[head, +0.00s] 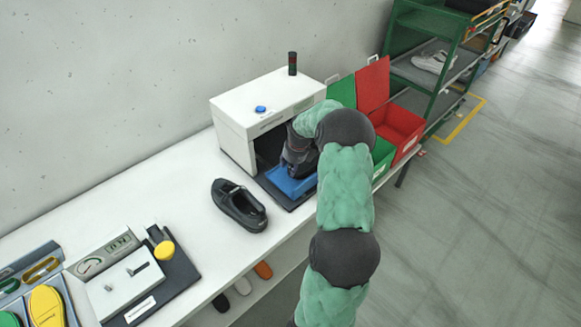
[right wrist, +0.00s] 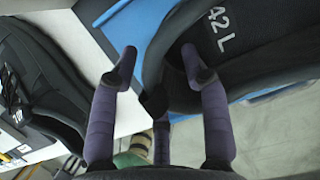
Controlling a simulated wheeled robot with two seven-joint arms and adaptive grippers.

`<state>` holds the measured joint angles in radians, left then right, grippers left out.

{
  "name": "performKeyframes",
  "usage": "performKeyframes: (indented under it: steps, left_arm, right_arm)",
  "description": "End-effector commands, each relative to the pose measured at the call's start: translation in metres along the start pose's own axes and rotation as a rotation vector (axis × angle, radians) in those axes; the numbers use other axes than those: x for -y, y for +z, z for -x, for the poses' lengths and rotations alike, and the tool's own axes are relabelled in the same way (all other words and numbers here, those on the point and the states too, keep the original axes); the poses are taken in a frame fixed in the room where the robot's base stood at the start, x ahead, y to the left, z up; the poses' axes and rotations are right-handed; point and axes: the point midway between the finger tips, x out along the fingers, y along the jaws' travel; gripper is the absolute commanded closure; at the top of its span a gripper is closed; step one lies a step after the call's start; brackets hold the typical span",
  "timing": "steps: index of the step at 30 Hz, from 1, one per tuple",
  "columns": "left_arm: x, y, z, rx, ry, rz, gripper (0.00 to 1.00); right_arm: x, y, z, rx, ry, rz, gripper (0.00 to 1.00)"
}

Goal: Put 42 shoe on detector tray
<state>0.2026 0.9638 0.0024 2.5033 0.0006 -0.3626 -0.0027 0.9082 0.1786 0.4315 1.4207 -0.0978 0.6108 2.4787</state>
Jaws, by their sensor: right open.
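A black shoe marked "42 L" (right wrist: 235,60) lies on the blue tray (right wrist: 140,22) in the right wrist view. In the head view the blue tray (head: 293,186) sits at the mouth of the white detector box (head: 245,118), and my gripper mostly hides the shoe there. My right gripper (head: 296,163) is over the tray. Its fingers (right wrist: 160,68) are open around the near edge of the marked shoe; I cannot tell if they touch it. A second black shoe (head: 239,205) lies on the table left of the tray. My left gripper is not in view.
Green (head: 382,152) and red (head: 398,125) open bins stand right of the detector. A gauge device (head: 125,280) and colored insoles (head: 46,305) are at the lower left. White table (head: 165,190) is clear between device and second shoe. A green rack (head: 425,65) stands behind.

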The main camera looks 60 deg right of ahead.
Motion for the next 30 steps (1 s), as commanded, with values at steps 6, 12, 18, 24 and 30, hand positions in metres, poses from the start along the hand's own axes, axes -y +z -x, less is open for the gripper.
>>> performKeyframes:
  steps: [6,12,18,24,30]
  left_arm:
    - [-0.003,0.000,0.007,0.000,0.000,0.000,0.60]
    - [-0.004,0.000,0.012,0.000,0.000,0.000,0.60]
    - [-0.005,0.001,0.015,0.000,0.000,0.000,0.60]
    - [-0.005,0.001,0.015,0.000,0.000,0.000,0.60]
    - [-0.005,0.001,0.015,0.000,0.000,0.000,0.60]
  right_arm:
    - [0.001,0.002,0.045,0.005,-0.004,0.000,0.53]
    - [0.000,0.001,0.082,0.003,-0.002,0.000,0.53]
    - [0.000,0.001,0.105,0.003,-0.002,0.000,0.53]
    - [0.000,0.000,0.111,0.001,0.000,0.000,0.53]
    - [0.000,0.000,0.111,0.001,0.000,0.000,0.53]
